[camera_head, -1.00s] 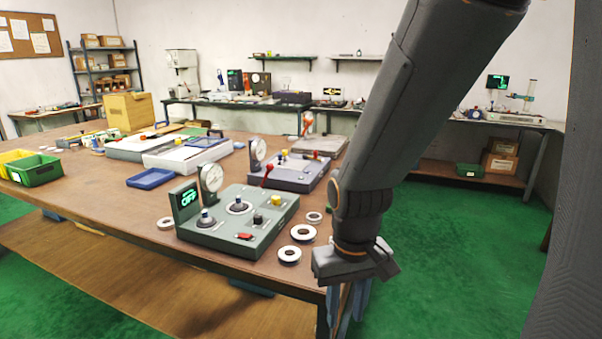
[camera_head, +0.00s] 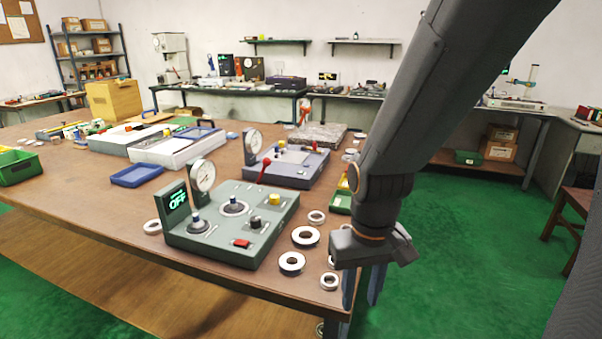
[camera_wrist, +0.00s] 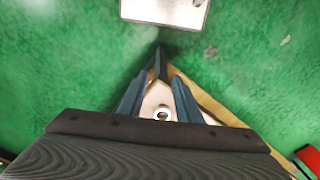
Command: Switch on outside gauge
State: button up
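A grey-green gauge station (camera_head: 215,250) stands near the table's front right corner. Its small screen (camera_head: 176,201) reads OFF. It carries a dial gauge (camera_head: 202,176), a red rocker switch (camera_head: 241,243), a black knob (camera_head: 255,223) and a yellow knob (camera_head: 274,199). A second, purple-grey station (camera_head: 290,176) with a dial and a red lever stands behind it. I cannot tell from labels which is the outside gauge. My gripper (camera_head: 364,295) points down right of the green station, by the table's edge. In the wrist view, its fingers (camera_wrist: 158,98) are apart and hold nothing visible.
Several metal rings (camera_head: 291,262) lie between the green station and the table's right edge. A blue tray (camera_head: 138,175) and white boxes lie farther back left. Green floor is open right of the table; a brown chair (camera_head: 572,210) stands at far right.

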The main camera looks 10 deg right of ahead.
grip_shut()
dwell(1.5)
